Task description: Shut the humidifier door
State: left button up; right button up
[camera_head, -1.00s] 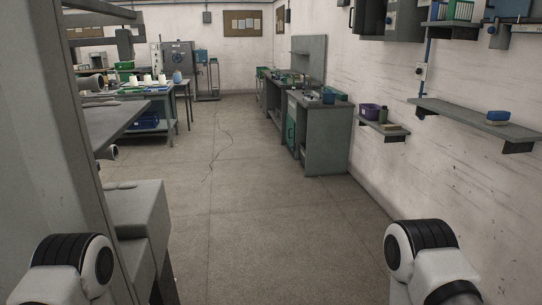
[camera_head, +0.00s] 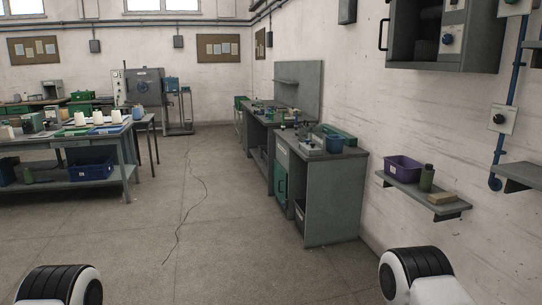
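No part is clearly marked as the humidifier. A grey wall cabinet (camera_head: 452,42) at upper right has a dark open front, a knob panel and a black handle (camera_head: 383,34) at its left edge; the top is cut off by the frame. A grey machine with a round emblem (camera_head: 147,85) stands at the far back left; its door state is too small to tell. Only rounded black-and-white joints of my arms show at the bottom left and bottom right. Both grippers are out of view.
A grey workbench (camera_head: 335,195) stands along the right wall. A wall shelf (camera_head: 420,194) holds a purple bin (camera_head: 404,169) and a green bottle (camera_head: 427,178). A table with cones (camera_head: 60,141) is at left. The middle floor (camera_head: 200,220) is clear, with a thin crack or cable.

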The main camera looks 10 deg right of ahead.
aim_at(392, 19)
jog(key=i+j+z, duration=0.15)
jog(key=i+z, duration=0.25)
jog(key=i, duration=0.15)
jog(key=i+j+z, duration=0.8)
jog(key=i, duration=0.15)
